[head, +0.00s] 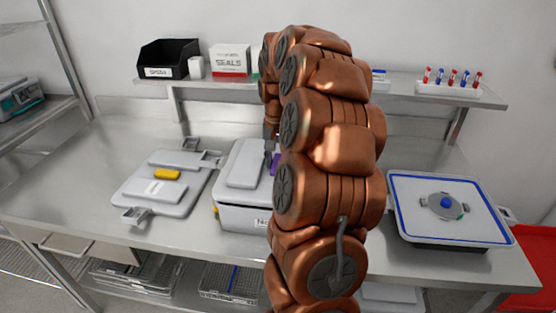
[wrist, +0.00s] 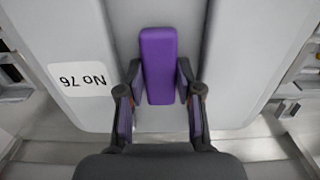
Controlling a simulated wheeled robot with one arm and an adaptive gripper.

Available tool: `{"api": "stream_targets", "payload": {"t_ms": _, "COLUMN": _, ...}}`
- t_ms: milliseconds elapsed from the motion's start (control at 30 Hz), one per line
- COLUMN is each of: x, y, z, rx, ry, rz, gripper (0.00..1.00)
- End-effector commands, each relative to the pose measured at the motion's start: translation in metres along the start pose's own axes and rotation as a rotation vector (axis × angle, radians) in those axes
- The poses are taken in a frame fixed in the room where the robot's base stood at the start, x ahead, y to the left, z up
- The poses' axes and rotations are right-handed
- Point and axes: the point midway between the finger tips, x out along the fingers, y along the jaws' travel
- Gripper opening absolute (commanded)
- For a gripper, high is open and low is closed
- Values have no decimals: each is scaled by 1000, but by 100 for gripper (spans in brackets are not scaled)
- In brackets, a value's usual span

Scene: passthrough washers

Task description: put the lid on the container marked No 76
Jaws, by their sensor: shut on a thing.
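A grey lid (wrist: 85,35) with a purple handle (wrist: 158,60) and an upside-down "No 76" label (wrist: 82,77) fills the wrist view. My gripper (wrist: 159,80) is shut on the purple handle, one finger on each side. In the head view the lid (head: 245,164) is at the container (head: 242,218) in the middle of the table. I cannot tell whether it is fully seated or slightly above the rim. The container's front label is mostly hidden by my arm. My gripper (head: 271,157) is partly hidden there too.
A grey lid or flat container with a yellow handle (head: 167,174) lies left. A blue-edged tray with a round blue-knobbed fitting (head: 445,205) stands right. The back shelf holds a black bin (head: 168,58), a SEALS box (head: 230,59) and a rack of coloured tubes (head: 448,88).

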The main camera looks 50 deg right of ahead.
Motion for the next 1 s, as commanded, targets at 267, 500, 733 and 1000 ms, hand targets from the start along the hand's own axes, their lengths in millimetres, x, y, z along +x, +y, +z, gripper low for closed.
{"api": "stream_targets", "payload": {"t_ms": 267, "x": 1, "y": 0, "z": 0, "rx": 0, "ry": 1, "rz": 0, "gripper": 0}}
{"api": "stream_targets", "payload": {"t_ms": 500, "x": 6, "y": 0, "z": 0, "rx": 0, "ry": 1, "rz": 0, "gripper": 0}}
{"api": "stream_targets", "payload": {"t_ms": 733, "x": 12, "y": 0, "z": 0, "rx": 0, "ry": 1, "rz": 0, "gripper": 0}}
{"api": "stream_targets", "payload": {"t_ms": 1000, "x": 15, "y": 0, "z": 0, "rx": 0, "ry": 1, "rz": 0, "gripper": 0}}
